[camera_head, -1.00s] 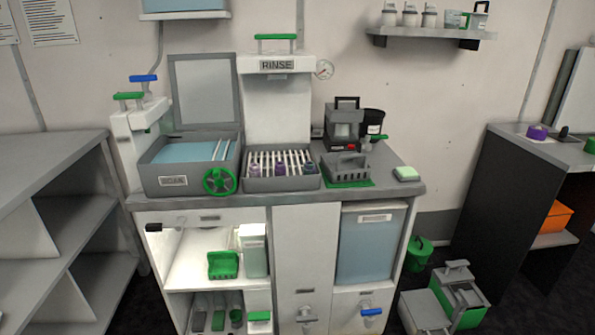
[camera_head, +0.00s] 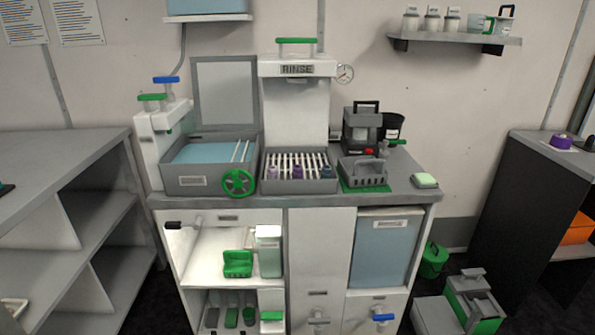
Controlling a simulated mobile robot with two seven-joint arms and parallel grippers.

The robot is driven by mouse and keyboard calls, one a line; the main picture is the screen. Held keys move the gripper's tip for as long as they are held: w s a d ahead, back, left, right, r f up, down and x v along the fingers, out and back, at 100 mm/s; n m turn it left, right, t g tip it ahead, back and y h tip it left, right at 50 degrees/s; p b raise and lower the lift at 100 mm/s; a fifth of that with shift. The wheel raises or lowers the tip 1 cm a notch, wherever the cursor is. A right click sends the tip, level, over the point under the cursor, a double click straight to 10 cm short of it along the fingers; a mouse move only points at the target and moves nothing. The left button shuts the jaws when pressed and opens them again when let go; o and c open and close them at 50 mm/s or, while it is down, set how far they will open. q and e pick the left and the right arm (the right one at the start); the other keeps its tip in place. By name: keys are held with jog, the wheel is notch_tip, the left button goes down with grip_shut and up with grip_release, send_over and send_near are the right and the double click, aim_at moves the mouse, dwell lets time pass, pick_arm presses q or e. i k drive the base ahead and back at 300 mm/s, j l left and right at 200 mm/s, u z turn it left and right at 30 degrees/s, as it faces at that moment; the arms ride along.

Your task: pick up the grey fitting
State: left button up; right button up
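Neither of my grippers shows in the head view.
A basin with a green handwheel (camera_head: 238,182) stands left of the rack. A grey basket (camera_head: 362,171) on a green mat and a dark-grey machine (camera_head: 361,128) stand right of it. Shelving (camera_head: 60,160) is at the left, a dark cabinet (camera_head: 520,210) at the right.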

aim_at(296, 171)
jog(key=i+j, duration=0.1)
jog(key=i, duration=0.45)
jog(key=i+j+z, duration=0.15)
jog(key=i+z, duration=0.25)
jog(key=i+j+z, duration=0.4)
jog(key=l+z, duration=0.1)
jog(key=z, duration=0.35)
